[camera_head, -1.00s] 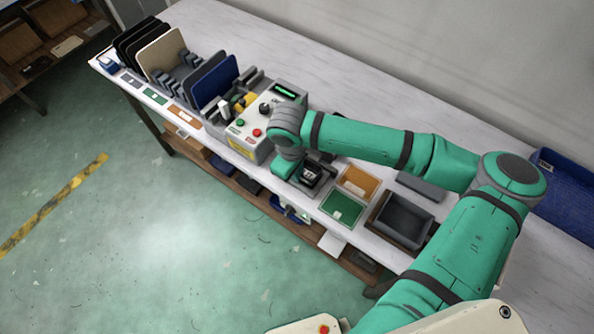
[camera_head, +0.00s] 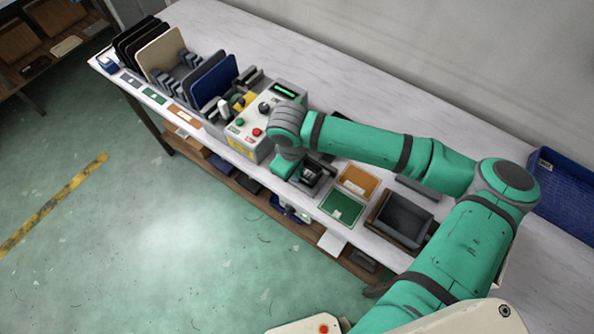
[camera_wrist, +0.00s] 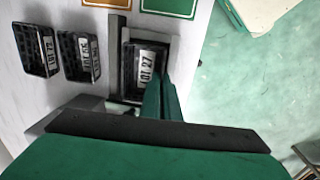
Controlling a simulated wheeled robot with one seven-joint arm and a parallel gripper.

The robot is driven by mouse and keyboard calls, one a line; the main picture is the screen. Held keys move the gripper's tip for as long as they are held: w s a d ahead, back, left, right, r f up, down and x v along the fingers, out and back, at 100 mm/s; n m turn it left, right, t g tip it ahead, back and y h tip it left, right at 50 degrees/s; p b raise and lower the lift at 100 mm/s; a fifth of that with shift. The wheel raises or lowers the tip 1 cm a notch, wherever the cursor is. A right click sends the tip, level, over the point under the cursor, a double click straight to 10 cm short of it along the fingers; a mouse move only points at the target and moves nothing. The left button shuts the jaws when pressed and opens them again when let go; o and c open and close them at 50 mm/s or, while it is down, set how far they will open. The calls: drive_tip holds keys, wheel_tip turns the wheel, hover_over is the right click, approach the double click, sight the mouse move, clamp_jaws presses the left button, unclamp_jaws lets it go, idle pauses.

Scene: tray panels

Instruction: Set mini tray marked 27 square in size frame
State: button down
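The mini tray marked 27 (camera_wrist: 131,66) is small and black with a white label. It lies within the outline of the grey size frame (camera_wrist: 114,52) in the wrist view, close to its walls. Whether it rests on the frame's floor, I cannot tell. My gripper (camera_wrist: 161,82) has its two green fingers close together at the tray's near right wall and appears shut on it. In the head view the tray (camera_head: 311,175) is partly hidden by my gripper (camera_head: 297,174). The tray's near edge is hidden behind the fingers.
Two other black mini trays, one (camera_wrist: 36,50) far left and one (camera_wrist: 79,57) nearer, stand left of the frame. Green (camera_head: 342,208) and orange (camera_head: 358,182) panels and a dark bin (camera_head: 402,219) lie to the right. A control box (camera_head: 252,128) stands left of my gripper.

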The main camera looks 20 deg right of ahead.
drive_tip(key=c, duration=1.6)
unclamp_jaws()
drive_tip(key=shift+r, duration=3.5)
